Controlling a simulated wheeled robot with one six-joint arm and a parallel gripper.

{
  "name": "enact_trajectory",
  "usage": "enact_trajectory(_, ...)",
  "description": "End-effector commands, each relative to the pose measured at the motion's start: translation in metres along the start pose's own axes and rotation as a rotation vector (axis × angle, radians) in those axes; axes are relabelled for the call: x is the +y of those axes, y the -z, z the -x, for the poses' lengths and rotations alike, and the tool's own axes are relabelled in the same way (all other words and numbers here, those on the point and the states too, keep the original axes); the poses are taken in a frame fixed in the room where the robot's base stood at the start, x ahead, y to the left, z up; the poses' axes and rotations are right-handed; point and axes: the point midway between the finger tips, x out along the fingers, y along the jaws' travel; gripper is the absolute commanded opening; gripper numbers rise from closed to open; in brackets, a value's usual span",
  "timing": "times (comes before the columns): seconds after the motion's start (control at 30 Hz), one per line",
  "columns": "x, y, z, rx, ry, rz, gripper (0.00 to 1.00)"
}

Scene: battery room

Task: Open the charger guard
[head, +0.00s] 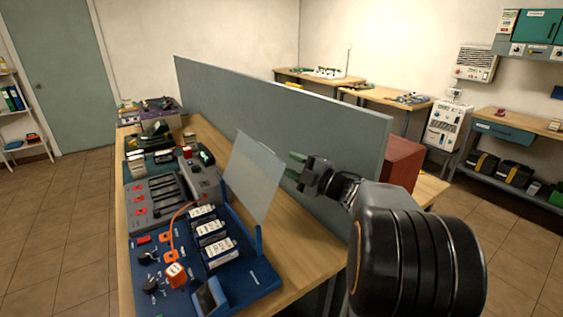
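The charger guard (254,176) is a clear, greyish panel. It stands raised and tilted along the right side of the blue charger base (262,284). Several white-topped battery packs (211,232) sit uncovered in the base, left of the panel. My gripper (292,166) is just right of the panel's upper right edge, with its green-tipped fingers pointing left toward it. The fingers look spread apart with nothing between them. I cannot tell whether a fingertip touches the panel.
A grey divider (270,110) runs along the back of the wooden bench. A grey charger unit (160,200) and other equipment stand farther along the bench. A red box (402,163) is behind my arm. Floor is free at left.

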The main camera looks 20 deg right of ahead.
Motion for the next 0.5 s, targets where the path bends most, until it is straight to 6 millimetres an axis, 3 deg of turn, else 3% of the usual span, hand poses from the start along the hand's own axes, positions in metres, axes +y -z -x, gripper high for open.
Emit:
enact_trajectory(0.2, -0.0003, 0.0004, 0.0109, 0.0, 0.001, 0.0, 0.38)
enact_trajectory(0.5, -0.0001, 0.0005, 0.0112, 0.001, 0.001, 0.0, 0.38)
